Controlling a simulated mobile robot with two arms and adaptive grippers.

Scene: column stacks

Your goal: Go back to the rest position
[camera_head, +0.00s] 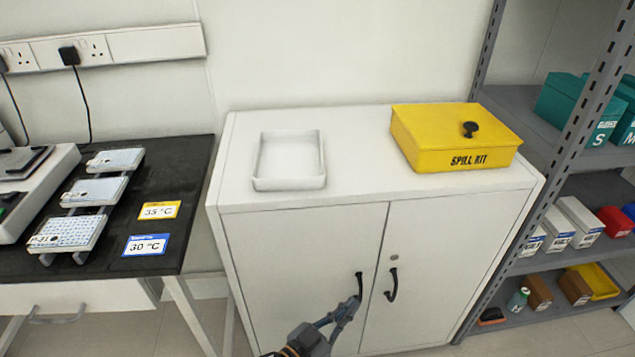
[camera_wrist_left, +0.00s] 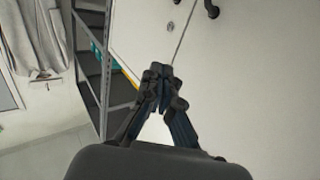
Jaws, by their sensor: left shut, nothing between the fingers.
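My left gripper (camera_head: 347,308) reaches up from the bottom of the head view, in front of the white cabinet's doors. It is shut and empty, and its fingertips overlap the left door's black handle in the picture. I cannot tell if they touch it. In the left wrist view my gripper (camera_wrist_left: 158,72) shows with its fingers together and the pale doors beyond. The white cabinet (camera_head: 300,240) has both doors shut. My right gripper is in neither view.
On the cabinet stand an empty white tray (camera_head: 289,160) and a yellow spill kit box (camera_head: 455,138). A black-topped bench (camera_head: 180,170) with sample plates and temperature cards is at the left. A grey shelf rack (camera_head: 575,160) with boxes stands at the right. Floor shows below.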

